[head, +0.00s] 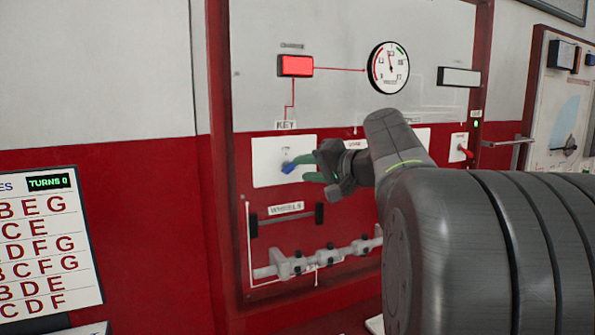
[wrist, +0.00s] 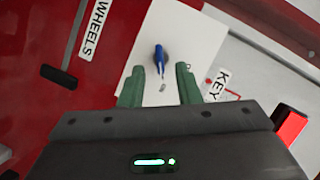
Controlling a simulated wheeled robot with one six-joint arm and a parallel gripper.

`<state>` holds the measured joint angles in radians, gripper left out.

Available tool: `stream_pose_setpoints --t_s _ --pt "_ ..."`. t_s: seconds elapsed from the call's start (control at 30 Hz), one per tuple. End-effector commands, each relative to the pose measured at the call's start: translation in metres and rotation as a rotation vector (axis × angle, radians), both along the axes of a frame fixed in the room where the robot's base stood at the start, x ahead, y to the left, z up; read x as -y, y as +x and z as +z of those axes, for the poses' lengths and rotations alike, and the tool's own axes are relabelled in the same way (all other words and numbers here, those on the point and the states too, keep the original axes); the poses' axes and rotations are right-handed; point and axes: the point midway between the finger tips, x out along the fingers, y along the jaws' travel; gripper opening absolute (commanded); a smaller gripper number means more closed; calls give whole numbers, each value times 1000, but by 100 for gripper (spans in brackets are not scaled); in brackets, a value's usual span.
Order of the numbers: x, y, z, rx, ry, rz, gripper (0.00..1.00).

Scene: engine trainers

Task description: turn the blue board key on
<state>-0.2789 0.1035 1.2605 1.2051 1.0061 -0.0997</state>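The blue board key (head: 288,168) sits on a white plate (head: 268,172) under the KEY label on the red and white board. My gripper (head: 313,168) is just right of the key in the head view, with its green fingers pointing at the plate. In the wrist view the blue key (wrist: 159,58) lies ahead of the gap between the two green fingers (wrist: 158,84). The fingers stand apart with nothing between them. I cannot tell the exact distance from fingertips to key.
A red lit box (head: 295,66) and a round gauge (head: 388,67) are above. A WHEELS label (head: 286,208) with a dark bar handle (head: 287,220) and a grey pipe-like shaft (head: 315,260) are below. A red switch (head: 465,152) is at right. A TURNS 0 sheet (head: 45,235) hangs at left.

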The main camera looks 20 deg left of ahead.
Motion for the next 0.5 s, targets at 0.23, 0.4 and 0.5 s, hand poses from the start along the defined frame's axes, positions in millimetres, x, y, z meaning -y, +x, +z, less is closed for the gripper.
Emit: stream_pose_setpoints --t_s 0.23,0.4,0.5 --pt "49 -17 9 1 0 -5 30" --pt "72 -26 14 0 0 -5 30" --pt "81 -29 16 0 0 -4 30"
